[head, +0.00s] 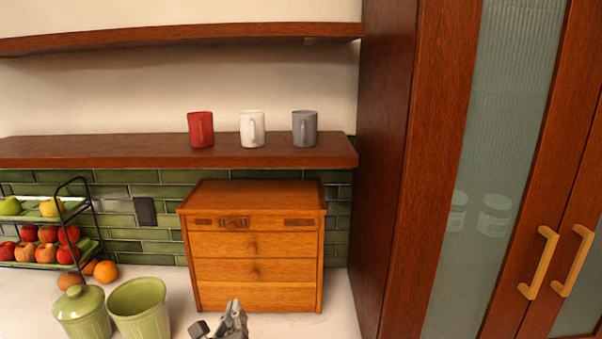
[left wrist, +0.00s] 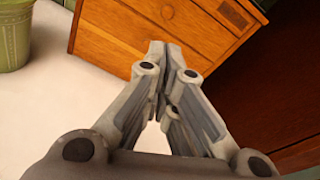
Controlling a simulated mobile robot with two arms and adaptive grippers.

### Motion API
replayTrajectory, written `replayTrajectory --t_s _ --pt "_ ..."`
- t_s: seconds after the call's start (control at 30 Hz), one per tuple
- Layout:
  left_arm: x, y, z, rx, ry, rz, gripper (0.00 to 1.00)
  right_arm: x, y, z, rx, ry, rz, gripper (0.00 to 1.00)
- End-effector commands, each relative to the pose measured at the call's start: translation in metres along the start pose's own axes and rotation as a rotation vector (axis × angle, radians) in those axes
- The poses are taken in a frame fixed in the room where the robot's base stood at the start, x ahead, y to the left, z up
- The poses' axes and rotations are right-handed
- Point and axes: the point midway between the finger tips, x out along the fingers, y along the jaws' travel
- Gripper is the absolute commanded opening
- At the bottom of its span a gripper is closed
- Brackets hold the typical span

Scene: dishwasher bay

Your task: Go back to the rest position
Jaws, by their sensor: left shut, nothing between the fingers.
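My left gripper (head: 232,318) shows at the bottom edge of the head view, in front of the small wooden drawer chest (head: 255,245). In the left wrist view its fingers (left wrist: 167,62) meet at the tips, with nothing between them. Behind them are the front of the drawer chest (left wrist: 150,25) and the pale counter (left wrist: 60,110). I cannot tell the exact gap between fingertips and chest. My right gripper is in neither view.
Green canisters (head: 140,308) stand left of the chest, beside a fruit rack (head: 45,240). A red mug (head: 201,130), a white mug (head: 252,128) and a grey mug (head: 305,128) stand on the lower shelf (head: 100,150). A tall cabinet (head: 395,150) closes off the right.

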Motion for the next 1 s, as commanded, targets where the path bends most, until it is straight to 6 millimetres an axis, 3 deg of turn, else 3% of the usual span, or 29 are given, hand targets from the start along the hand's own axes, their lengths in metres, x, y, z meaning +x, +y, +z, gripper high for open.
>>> replayTrajectory --t_s 0.17,0.37,0.6,0.7,1.0 --pt "-0.017 0.022 -0.026 -0.276 0.091 0.082 0.0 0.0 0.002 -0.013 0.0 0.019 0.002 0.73" --pt "-0.051 0.058 -0.068 -0.718 0.207 0.26 0.0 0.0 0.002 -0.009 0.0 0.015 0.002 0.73" --pt "-0.135 0.114 -0.134 -1.461 0.275 0.703 0.0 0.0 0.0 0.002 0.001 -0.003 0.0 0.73" --pt "-0.172 0.131 -0.153 -1.705 0.241 0.896 0.0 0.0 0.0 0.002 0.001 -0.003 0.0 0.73" --pt "-0.256 0.158 -0.183 -2.14 0.044 1.34 0.0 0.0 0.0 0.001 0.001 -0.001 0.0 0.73"
